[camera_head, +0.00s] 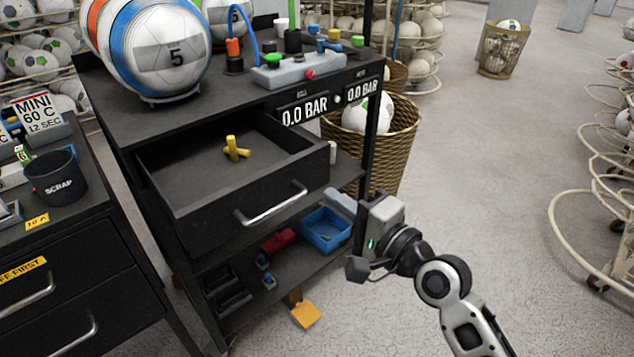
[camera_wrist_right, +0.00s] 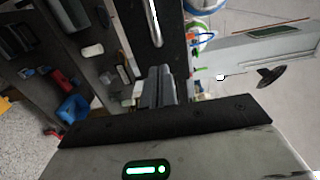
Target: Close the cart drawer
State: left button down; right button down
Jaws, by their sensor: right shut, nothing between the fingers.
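The black cart drawer (camera_head: 290,160) is pulled open from the cart (camera_head: 110,75), and its front panel stands out from the frame. A silver bar handle (camera_head: 272,205) runs across the front; it also shows in the right wrist view (camera_wrist_right: 154,22). A yellow part (camera_head: 236,149) lies inside the drawer. My right gripper (camera_head: 336,199) is to the right of the drawer front and apart from the handle. Its fingers are together and empty, pointing left toward the drawer; they also show in the right wrist view (camera_wrist_right: 160,85). My left gripper is not in view.
Below the drawer, a cart shelf holds a blue bin (camera_head: 326,230) and a red item (camera_head: 278,241). A wicker basket (camera_head: 400,140) with a ball stands behind the cart's right side. A black cabinet (camera_head: 75,250) stands at left. The floor at right is mostly clear.

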aim_at(305, 178)
jog(key=shift+x, duration=2.6)
